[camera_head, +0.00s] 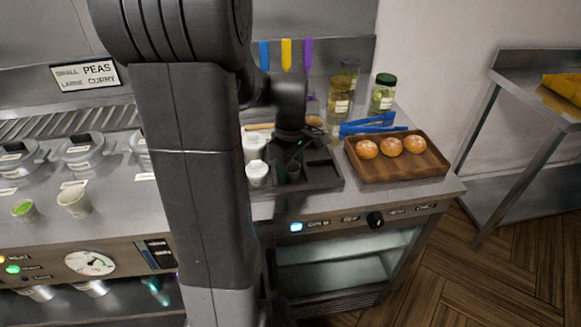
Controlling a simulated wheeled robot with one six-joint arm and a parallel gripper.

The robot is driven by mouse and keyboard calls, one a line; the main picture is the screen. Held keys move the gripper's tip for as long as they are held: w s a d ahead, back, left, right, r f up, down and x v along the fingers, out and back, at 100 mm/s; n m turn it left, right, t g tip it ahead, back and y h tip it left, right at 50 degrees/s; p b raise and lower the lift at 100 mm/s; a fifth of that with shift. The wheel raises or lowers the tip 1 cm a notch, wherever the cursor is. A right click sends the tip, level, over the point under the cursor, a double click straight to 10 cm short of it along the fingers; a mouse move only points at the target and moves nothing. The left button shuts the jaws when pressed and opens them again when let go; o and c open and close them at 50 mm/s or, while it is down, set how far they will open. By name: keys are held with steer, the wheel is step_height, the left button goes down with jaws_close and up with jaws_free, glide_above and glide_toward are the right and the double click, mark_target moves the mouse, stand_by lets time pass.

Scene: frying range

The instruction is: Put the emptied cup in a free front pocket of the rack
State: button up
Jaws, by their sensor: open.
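The dark rack (327,178) stands on the counter in the middle of the view, partly behind my arm. Two white lidded cups or jars, a back one (255,147) and a front one (257,173), stand at its left side. Pockets at its right look empty and dark. My gripper (291,165) points down over the front middle of the rack and is open. A dim, greenish-grey shape shows beneath the fingers; I cannot tell whether it is the emptied cup. My arm hides part of the rack's left side.
A wooden tray (433,170) with three buns is right of the rack, with blue tongs (367,124) and jars (383,93) behind. At left stand a green-filled cup (25,210), a pale cup (75,201) and lidded containers (82,150). My arm crosses the centre.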

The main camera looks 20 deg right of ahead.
step_height(320, 180, up, 12)
steer(key=p, duration=0.1)
steer(key=shift+r, duration=0.15)
